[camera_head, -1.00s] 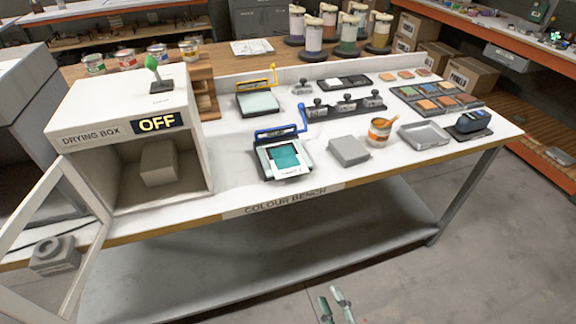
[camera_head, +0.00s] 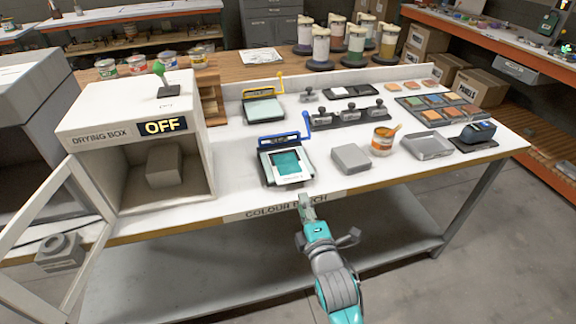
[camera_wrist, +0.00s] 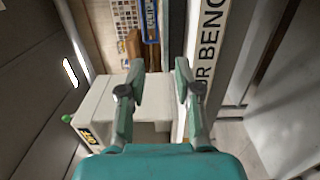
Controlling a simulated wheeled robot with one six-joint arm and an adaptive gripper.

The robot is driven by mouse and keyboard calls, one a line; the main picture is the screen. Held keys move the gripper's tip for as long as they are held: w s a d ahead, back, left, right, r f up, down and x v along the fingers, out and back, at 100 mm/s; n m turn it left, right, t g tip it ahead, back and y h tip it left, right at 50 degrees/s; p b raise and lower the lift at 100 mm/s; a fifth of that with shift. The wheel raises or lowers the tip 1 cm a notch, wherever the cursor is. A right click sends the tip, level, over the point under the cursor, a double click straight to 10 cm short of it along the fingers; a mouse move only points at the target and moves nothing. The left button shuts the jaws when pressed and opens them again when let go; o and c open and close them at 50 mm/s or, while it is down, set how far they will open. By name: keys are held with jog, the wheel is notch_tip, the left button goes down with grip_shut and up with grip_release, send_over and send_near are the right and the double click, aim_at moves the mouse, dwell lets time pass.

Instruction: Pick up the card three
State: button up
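A pale card with a teal patch (camera_head: 287,163) lies on the dark base of the blue-handled press (camera_head: 268,178) near the bench's front edge. Its small print is too small to read, so I cannot confirm that it is card three. My gripper (camera_head: 306,202) is in front of the bench edge, below and right of that card in the head view, apart from it. The wrist view shows my gripper (camera_wrist: 160,80) with its two fingers spread and nothing between them. The card cannot be made out in the wrist view.
The drying box (camera_head: 112,118), marked OFF, stands left with its door open. A yellow-handled press (camera_head: 264,110) stands behind the blue one.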

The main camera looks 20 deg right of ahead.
aim_at(294, 193)
jog(key=w, duration=0.9)
jog(key=shift+f, duration=0.15)
grip_shut()
